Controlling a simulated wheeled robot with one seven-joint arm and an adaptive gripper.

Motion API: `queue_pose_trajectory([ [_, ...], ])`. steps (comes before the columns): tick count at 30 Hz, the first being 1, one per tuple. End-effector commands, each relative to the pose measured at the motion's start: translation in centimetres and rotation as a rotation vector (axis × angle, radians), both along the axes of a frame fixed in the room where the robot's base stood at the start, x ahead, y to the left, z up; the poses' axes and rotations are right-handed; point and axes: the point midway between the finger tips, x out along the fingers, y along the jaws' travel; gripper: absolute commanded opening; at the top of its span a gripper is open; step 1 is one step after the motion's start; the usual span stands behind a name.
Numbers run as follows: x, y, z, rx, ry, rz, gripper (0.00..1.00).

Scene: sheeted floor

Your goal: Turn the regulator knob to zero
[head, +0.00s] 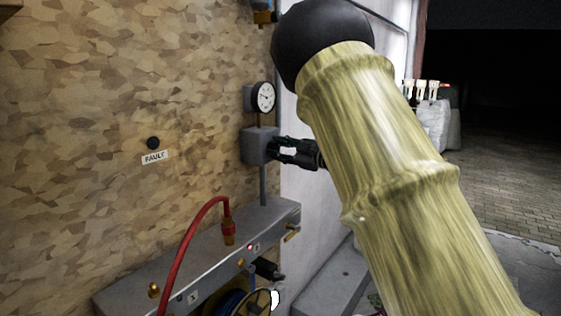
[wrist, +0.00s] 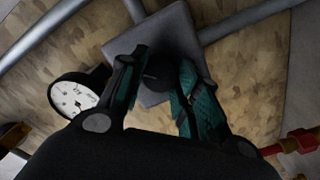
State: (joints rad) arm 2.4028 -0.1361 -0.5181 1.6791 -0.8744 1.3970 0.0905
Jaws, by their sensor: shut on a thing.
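The regulator is a grey box (head: 257,144) on the chipboard wall, with a round white pressure gauge (head: 264,97) just above it. In the wrist view the grey box (wrist: 172,28) lies behind my fingers and the gauge (wrist: 73,97) is at the left; its needle is too small to read surely. The dark regulator knob (wrist: 157,74) sticks out from the box between my fingers. My gripper (head: 281,150) reaches in from the right and is shut on the knob, with a finger on either side. In the head view my fingers mostly hide the knob.
A grey manifold (head: 270,222) runs below, with a red hose (head: 191,232), brass fittings and a small red light. A "FAULT" label (head: 154,157) sits under a black button (head: 153,143). A pipe joins the box and manifold. A hose reel (head: 250,303) is lower down.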

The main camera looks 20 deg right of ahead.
Motion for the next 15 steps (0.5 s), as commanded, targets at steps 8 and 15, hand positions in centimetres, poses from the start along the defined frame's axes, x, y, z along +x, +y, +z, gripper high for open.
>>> queue_pose_trajectory([
  [8,0.03,-0.1,-0.51,-0.206,-0.165,-0.003,0.08],
  [15,0.03,-0.07,-0.41,-0.375,-0.296,-0.003,0.08],
])
